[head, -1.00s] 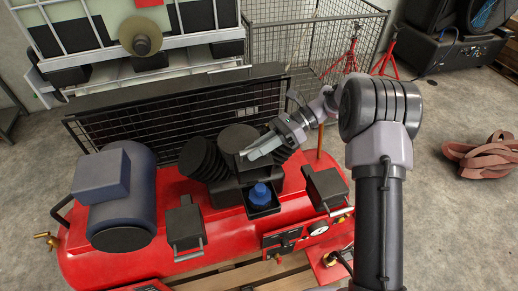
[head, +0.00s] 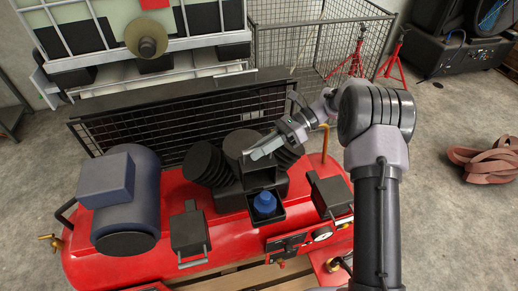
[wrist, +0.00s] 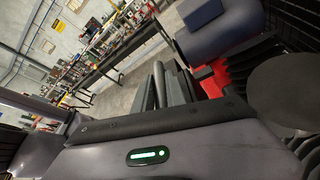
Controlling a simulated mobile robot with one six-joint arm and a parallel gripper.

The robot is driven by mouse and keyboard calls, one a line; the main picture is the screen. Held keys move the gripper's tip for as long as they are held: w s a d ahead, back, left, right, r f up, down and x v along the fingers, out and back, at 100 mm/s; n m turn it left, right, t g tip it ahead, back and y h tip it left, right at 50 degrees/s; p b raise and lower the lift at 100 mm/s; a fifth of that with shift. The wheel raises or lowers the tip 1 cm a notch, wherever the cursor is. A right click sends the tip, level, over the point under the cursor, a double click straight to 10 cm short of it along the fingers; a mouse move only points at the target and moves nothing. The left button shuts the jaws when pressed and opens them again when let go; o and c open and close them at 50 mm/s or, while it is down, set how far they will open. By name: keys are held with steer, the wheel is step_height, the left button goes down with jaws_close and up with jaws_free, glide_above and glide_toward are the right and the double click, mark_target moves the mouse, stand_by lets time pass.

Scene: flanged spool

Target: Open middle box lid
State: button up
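The middle box (head: 280,212) is a small black box on the red tank. Its top is open, and a blue flanged spool (head: 265,202) sits upright inside. My gripper (head: 256,154) is above and behind this box, beside the black compressor head, apart from the box. In the wrist view its fingers (wrist: 166,84) lie close together with nothing seen between them. The wrist view does not show the box or spool.
A closed black box (head: 188,232) with a handle stands left and another (head: 331,194) right. The blue-grey motor (head: 122,200) is at left, the black compressor head (head: 242,143) near my gripper, and a black mesh guard (head: 130,130) behind. The red tank (head: 222,228) carries them.

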steer(key=o, duration=0.4)
steer(key=v, duration=1.2)
